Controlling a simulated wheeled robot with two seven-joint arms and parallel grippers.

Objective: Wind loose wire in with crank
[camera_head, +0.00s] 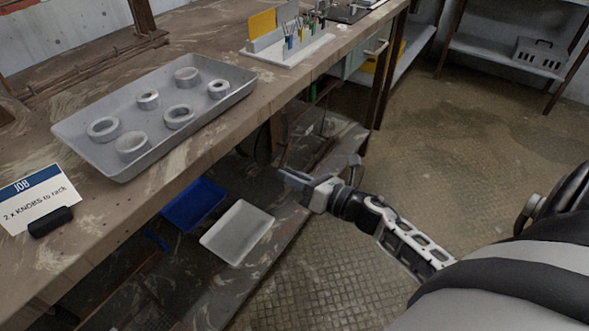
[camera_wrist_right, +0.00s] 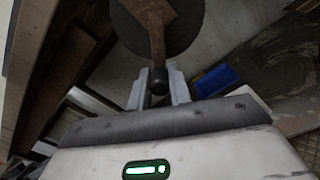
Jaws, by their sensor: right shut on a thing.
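In the right wrist view a rusty brown crank arm (camera_wrist_right: 155,35) runs down across a dark round disc (camera_wrist_right: 185,28) and ends in a dark round knob (camera_wrist_right: 158,80). My right gripper (camera_wrist_right: 160,90) is shut on this crank knob, with one finger on each side of it. In the head view my right gripper (camera_head: 300,182) is low beside the bench's front edge, below the bench top. The crank is hard to make out there. I cannot make out any loose wire in either view. My left gripper is not in view.
The bench top bears a grey tray (camera_head: 75,137) with several metal rings, a job card (camera_head: 38,197) and a tool holder (camera_head: 290,52). Beneath are a blue bin (camera_head: 193,205) and a white tray (camera_head: 238,232). The floor at right is clear up to a shelf (camera_head: 490,48).

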